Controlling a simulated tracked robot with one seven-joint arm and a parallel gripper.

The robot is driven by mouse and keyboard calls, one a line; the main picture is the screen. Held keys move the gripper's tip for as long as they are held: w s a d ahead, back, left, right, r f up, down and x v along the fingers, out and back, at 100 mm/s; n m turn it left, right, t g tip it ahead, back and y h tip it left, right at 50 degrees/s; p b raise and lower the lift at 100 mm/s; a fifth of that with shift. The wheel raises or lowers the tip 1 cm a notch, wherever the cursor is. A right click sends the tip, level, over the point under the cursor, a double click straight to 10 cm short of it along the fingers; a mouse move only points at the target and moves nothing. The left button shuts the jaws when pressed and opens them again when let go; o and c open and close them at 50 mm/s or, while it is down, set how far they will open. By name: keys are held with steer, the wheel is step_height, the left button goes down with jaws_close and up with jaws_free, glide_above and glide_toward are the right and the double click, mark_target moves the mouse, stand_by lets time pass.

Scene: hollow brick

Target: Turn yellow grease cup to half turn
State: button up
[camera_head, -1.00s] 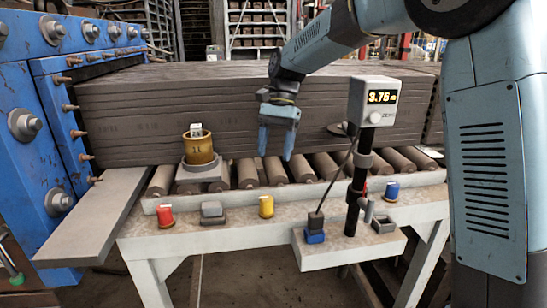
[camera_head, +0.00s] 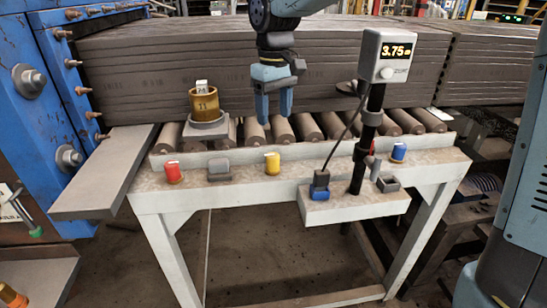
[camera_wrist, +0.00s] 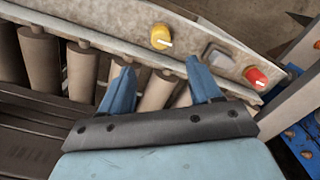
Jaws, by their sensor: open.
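The yellow grease cup (camera_head: 272,163) stands on the light front ledge, between a grey block and the display post. It also shows in the wrist view (camera_wrist: 161,37), with a white line on its top running toward the lower right. My gripper (camera_head: 273,118) hangs above and behind the cup, over the rollers, with its blue fingers pointing down. In the wrist view my gripper (camera_wrist: 160,82) has its two fingers spread with nothing between them. The cup is beyond the fingertips, apart from them.
A red cup (camera_head: 173,172), a grey block (camera_head: 219,170) and a blue cup (camera_head: 399,152) share the ledge (camera_head: 322,168). A display (camera_head: 390,56) reading 3.75 stands on a black post to the right. Stacked brown slabs (camera_head: 170,60) lie behind.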

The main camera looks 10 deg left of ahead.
mark_target(273, 155)
steer(key=shift+n, duration=0.5)
step_height(273, 155, down, 14)
steer(key=shift+s+r, duration=0.1)
steer(key=shift+s, duration=0.05)
steer(key=shift+c, duration=0.2)
steer(key=c, duration=1)
steer(key=shift+m, duration=0.3)
steer(key=o, duration=1)
steer(key=shift+o, duration=0.2)
steer(key=shift+r, duration=0.1)
